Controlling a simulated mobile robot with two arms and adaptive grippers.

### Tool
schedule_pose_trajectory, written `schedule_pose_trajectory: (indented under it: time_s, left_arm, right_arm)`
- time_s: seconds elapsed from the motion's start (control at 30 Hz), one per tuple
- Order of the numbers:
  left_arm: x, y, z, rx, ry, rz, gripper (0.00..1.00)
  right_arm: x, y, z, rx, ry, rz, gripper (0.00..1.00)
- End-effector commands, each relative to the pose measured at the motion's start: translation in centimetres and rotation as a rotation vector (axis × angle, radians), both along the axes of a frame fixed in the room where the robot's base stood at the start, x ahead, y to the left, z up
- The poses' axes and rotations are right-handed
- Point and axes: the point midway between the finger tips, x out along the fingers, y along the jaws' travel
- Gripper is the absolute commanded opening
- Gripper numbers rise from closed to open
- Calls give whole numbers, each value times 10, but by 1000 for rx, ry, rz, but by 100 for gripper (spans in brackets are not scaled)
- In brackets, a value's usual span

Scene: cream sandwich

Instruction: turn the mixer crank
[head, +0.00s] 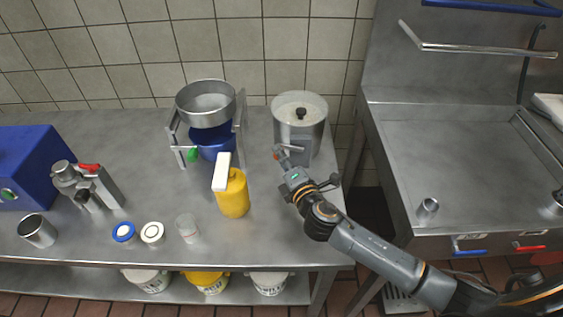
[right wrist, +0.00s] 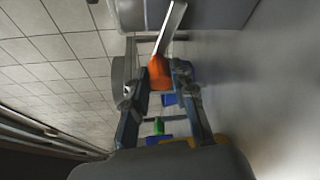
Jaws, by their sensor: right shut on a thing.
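The mixer (head: 316,128) is a round metal drum with a pale lid and a black knob. It stands at the back right of the steel table. Its crank has an orange handle, seen at the drum's front left in the head view (head: 277,153) and between my fingers in the right wrist view (right wrist: 160,73). A metal crank arm (right wrist: 172,28) runs up from the handle in the wrist view. My right gripper (head: 284,157) is shut on the orange handle, in front of the drum. My left gripper is not in view.
Left of the mixer stand a metal bowl on a frame (head: 207,98) and a yellow bottle with a white top (head: 233,195). Cups, small jars and a blue machine (head: 32,165) are farther left.

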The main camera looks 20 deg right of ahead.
Motion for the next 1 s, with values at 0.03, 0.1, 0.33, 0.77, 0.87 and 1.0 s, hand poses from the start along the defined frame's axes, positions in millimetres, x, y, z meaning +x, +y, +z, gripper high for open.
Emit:
schedule_pose_trajectory:
  time_s: [0.03, 0.1, 0.33, 0.77, 0.87, 1.0]
  left_arm:
    - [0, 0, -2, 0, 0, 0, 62]
    - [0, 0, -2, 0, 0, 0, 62]
    - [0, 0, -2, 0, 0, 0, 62]
    - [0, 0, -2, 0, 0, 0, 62]
    - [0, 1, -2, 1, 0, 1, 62]
    - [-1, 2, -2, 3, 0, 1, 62]
  right_arm:
    - [0, -1, 0, 7, -2, -3, 0]
    - [0, -1, 1, 13, -4, -2, 0]
    - [0, -1, 1, 17, -5, -2, 0]
    - [0, -1, 1, 16, -4, -1, 48]
    - [0, -1, 1, 15, -5, -1, 48]
    - [-5, -1, 1, 15, -3, 0, 48]
